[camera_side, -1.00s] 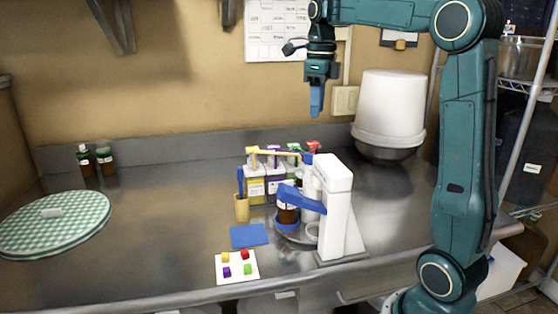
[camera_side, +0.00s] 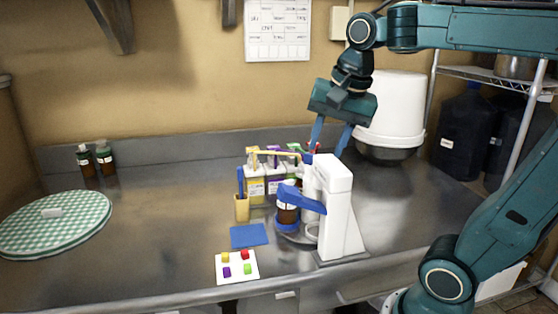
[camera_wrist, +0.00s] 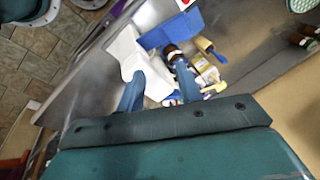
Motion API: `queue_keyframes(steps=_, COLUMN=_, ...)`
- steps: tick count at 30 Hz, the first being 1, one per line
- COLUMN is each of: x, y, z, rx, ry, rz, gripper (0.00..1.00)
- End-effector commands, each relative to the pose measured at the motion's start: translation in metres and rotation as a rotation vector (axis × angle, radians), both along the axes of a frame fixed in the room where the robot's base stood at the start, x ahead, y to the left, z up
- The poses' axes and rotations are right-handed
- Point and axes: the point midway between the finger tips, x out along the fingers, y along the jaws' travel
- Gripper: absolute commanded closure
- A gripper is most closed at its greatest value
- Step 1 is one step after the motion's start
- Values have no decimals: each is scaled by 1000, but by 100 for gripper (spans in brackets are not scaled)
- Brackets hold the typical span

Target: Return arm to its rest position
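My gripper (camera_side: 328,143) hangs tilted above the back of the steel counter in the side view, in front of the white bucket and behind the white stand. Its two blue fingers are spread apart with nothing between them. In the wrist view the same open fingers (camera_wrist: 158,92) show with a clear gap, with the white stand and the bottles beyond them. My arm reaches in from the right side, its upper part high and its lower link leaning right.
A white stand (camera_side: 338,210) with a blue arm holds a brown bottle (camera_side: 287,206). Behind are several labelled bottles (camera_side: 256,186). A white bucket (camera_side: 391,108) stands back right. Blue mat (camera_side: 249,236), card with coloured cubes (camera_side: 236,276) and checkered cloth (camera_side: 52,225) lie left.

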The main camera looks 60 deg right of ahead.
Motion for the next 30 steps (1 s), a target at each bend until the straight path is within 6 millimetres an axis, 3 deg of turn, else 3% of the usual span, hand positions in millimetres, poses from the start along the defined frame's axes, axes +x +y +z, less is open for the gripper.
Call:
queue_keyframes(steps=18, x=-66, y=50, z=-57, rx=-337, ry=-113, rz=968, gripper=65)
queue_keyframes(steps=24, x=-75, y=54, z=-67, rx=-400, ry=-131, rz=1109, gripper=65)
queue_keyframes(steps=30, x=-76, y=55, z=-69, rx=-409, ry=-132, rz=1133, gripper=65)
